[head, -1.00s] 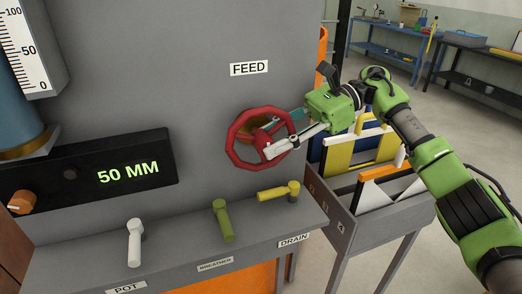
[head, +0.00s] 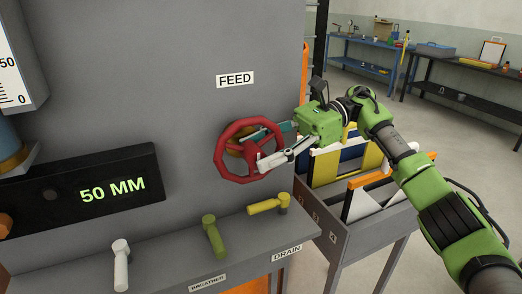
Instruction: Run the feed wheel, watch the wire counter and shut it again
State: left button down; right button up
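The red feed wheel (head: 222,150) is on the grey panel under a FEED label (head: 235,80). My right gripper (head: 262,148) reaches in from the right, its fingers at the wheel's right side and over its middle. The two fingers look spread, one above and one below, with part of the wheel between them; whether they press on it I cannot tell. The black counter (head: 113,189) at left reads 50 MM in green. My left gripper is not in view.
A scale (head: 14,60) is at upper left. A grey rack (head: 345,240) with coloured panels stands under my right arm. Benches line the back.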

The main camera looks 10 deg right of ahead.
jog(key=v, duration=0.7)
jog(key=shift+d, duration=0.25)
dwell(0.4)
